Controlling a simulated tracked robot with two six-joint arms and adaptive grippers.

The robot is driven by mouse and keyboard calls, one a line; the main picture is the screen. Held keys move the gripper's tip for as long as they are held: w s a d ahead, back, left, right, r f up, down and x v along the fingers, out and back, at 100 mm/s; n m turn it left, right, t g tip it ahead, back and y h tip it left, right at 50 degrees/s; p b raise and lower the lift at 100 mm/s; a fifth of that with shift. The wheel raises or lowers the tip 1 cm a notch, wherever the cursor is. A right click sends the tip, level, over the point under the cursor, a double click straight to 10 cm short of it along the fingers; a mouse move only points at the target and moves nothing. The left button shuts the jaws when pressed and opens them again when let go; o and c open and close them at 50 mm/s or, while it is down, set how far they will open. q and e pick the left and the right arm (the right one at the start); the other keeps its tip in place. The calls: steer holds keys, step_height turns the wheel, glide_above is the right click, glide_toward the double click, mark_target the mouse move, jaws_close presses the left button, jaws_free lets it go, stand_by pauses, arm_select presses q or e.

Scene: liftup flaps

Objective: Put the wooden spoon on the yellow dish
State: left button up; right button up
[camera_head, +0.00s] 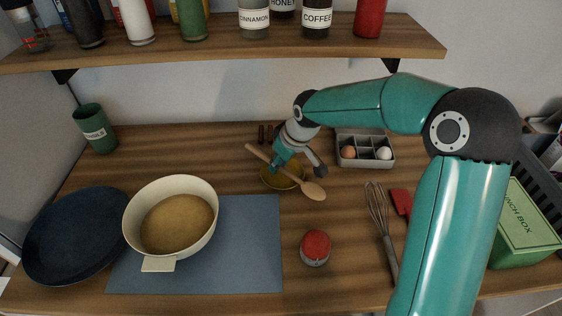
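The wooden spoon (314,191) lies slanted across the yellow dish (268,181), with its handle toward the back left and its bowl past the dish's right side. Whether it rests on the rim all along cannot be told. My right gripper (297,171) is just above the dish and spoon, its fingers spread apart, with one near the handle and the other to the right. It covers part of the handle and the dish's back. My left gripper is not in view.
A cream pot (135,228) stands on a grey mat (250,250), beside a dark blue plate (70,235). A red-topped timer (316,245), whisk (380,225), egg tray (345,161) and green lunch box (525,230) are around. A shelf (225,47) with jars hangs above.

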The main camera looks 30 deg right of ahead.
mark_target(293, 175)
steer(key=shift+o, duration=0.6)
steer(key=shift+r+p, duration=0.55)
steer(key=shift+r, duration=0.3)
steer(key=v, duration=1.1)
steer(key=shift+s, duration=0.25)
steer(key=shift+d+r, duration=0.1)
